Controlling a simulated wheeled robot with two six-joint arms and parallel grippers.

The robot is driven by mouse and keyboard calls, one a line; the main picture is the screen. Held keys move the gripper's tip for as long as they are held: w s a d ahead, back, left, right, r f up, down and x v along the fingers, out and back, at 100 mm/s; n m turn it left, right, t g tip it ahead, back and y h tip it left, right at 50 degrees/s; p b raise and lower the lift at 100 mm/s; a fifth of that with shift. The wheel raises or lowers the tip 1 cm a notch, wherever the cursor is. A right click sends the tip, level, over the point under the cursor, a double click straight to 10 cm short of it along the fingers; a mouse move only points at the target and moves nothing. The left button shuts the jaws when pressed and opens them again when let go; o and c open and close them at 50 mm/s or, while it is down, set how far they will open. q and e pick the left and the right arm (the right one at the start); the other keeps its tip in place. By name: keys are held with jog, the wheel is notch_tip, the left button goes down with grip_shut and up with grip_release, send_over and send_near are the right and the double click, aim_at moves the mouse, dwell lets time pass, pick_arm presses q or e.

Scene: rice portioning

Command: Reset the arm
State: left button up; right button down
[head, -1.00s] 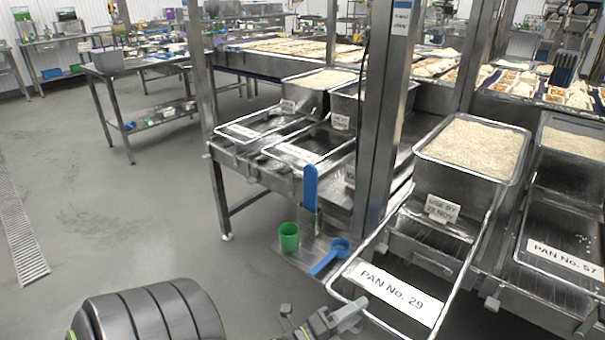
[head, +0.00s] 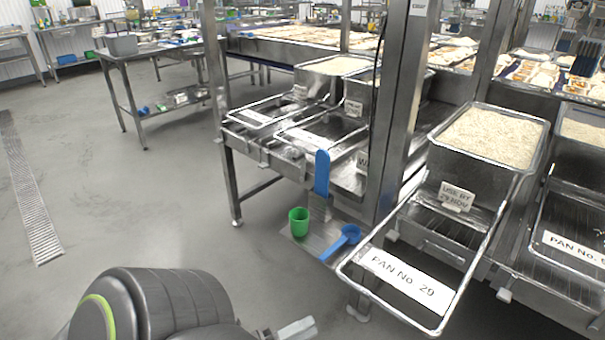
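My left gripper (head: 288,331) shows at the bottom middle of the head view, with my dark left arm beside it. Only part of it is in the picture, low over the floor and left of the PAN No. 29 frame. It touches nothing that I can see, and I cannot tell whether its fingers are apart. My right gripper is not in view.
A green cup (head: 299,221), a blue scoop (head: 341,241) and a blue-handled scraper (head: 321,174) are on a small shelf by the post. The PAN No. 29 frame (head: 349,278) juts out below a rice bin (head: 437,162). Grey floor (head: 130,220) is clear at left.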

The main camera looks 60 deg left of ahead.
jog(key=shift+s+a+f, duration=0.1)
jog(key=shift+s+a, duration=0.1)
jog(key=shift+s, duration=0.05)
